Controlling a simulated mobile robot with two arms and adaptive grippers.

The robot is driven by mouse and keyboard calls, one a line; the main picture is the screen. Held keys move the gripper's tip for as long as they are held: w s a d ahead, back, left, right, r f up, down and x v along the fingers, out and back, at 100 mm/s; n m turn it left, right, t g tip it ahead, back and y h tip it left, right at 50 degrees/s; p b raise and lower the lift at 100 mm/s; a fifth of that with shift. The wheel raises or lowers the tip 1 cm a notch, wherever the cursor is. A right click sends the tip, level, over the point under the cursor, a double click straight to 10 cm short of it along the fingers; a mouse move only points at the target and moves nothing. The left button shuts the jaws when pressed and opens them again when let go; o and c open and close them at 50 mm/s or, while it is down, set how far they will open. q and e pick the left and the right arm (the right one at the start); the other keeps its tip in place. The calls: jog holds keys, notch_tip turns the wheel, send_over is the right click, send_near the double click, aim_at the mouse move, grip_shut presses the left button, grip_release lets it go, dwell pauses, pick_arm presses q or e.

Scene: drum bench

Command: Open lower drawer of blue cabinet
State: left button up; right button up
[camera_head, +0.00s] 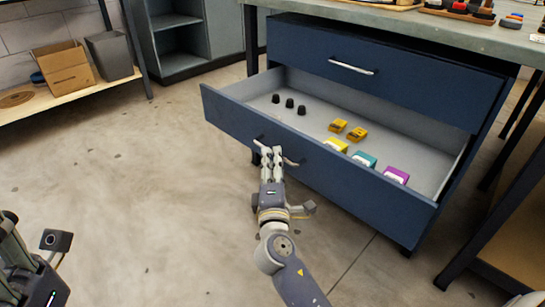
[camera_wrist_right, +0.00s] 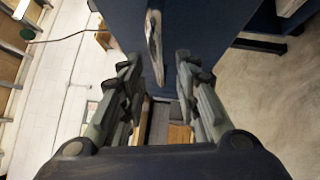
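The blue cabinet (camera_head: 385,75) stands under a bench, and its lower drawer (camera_head: 330,170) is pulled well out, showing its grey inside. The drawer's curved metal handle (camera_head: 291,162) is on the front panel, partly hidden by my right gripper (camera_head: 271,152). In the right wrist view the two fingers of this gripper (camera_wrist_right: 154,62) stand apart, with the handle (camera_wrist_right: 155,40) showing between and beyond their tips; contact cannot be told. The upper drawer (camera_head: 390,65) is closed. My left gripper (camera_head: 15,245) is partly in view at the lower left; its fingertips are unclear.
Several small black, yellow, teal and purple items lie in the open drawer, including a purple one (camera_head: 396,175). A shelf with a cardboard box (camera_head: 65,70) and a grey bin (camera_head: 110,55) is at the left. The floor (camera_head: 130,180) before the drawer is clear.

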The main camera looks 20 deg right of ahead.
jog(key=v, duration=0.9)
jog(key=shift+s+a, duration=0.15)
jog(key=shift+s, duration=0.2)
